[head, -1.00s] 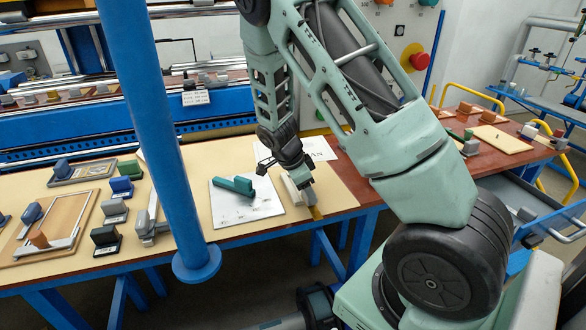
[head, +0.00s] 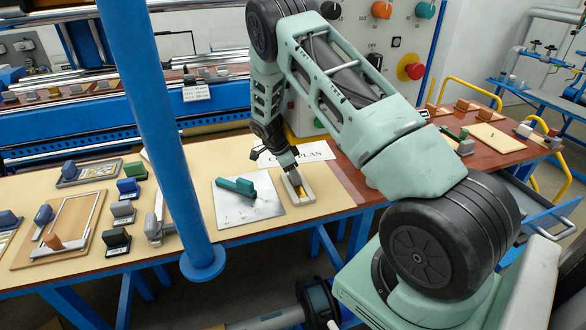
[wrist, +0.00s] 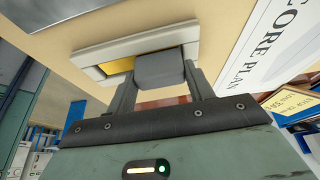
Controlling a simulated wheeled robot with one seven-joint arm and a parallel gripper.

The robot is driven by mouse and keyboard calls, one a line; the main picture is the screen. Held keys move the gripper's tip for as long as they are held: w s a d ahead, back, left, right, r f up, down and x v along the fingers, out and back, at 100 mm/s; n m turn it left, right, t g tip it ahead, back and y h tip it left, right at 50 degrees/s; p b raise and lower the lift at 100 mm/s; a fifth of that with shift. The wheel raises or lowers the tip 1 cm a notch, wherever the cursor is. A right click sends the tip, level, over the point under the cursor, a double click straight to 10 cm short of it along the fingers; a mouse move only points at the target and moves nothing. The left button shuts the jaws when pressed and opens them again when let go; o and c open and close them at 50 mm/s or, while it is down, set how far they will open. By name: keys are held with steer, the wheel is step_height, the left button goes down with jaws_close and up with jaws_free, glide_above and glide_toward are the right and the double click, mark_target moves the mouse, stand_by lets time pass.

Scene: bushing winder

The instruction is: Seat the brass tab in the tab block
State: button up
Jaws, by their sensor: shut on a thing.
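The tab block (head: 307,199) is a small cream frame on the bench, right of the metal plate. My gripper (head: 294,179) is directly over it, pointing down. In the wrist view, my gripper (wrist: 160,76) is shut on a grey grip piece (wrist: 160,68), one finger on each side. Yellow brass (wrist: 116,67) shows inside the block's frame (wrist: 88,61), left of the grey piece; it also shows as a yellow strip in the head view (head: 299,190). The grey piece hides the rest of the opening. I cannot tell whether the tab is fully down.
The metal plate (head: 240,211) with a green tool (head: 235,186) lies just left. The CORE PLAN sheet (head: 310,153) lies behind. A blue post (head: 170,120) stands in front of the bench. Bare bench top is free right of the block.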

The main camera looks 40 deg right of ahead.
steer(key=shift+f, duration=0.15)
steer(key=o, duration=1)
steer(key=shift+c, duration=0.2)
steer(key=shift+r, duration=0.2)
steer(key=shift+w+a+r+b, duration=0.15)
steer(key=shift+a+r+b, duration=0.05)
steer(key=shift+r+b, duration=0.1)
steer(key=b+v, duration=0.3)
steer(key=v, duration=0.8)
steer(key=shift+b, duration=0.35)
